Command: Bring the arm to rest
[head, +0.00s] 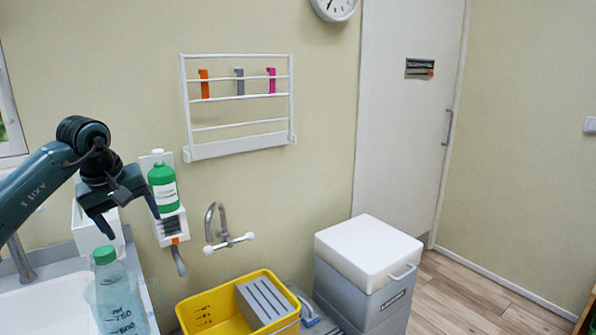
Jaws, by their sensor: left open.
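My left arm (38,185) comes in from the left, dark teal with black joints. My left gripper (130,218) points downward, with its two dark fingers spread apart and nothing between them. It hangs above a clear bottle (118,300) with a green cap, apart from it. The bottle stands upright by the sink, and its base is cut off by the frame edge. My right gripper is not in view.
A green dispenser bottle (162,186) hangs on the wall close behind the gripper. A tap (213,222), a yellow bin (192,312) and a white-lidded grey box (368,252) stand to the right. A wall rack (238,148) hangs above. Open floor (470,300) lies at the right.

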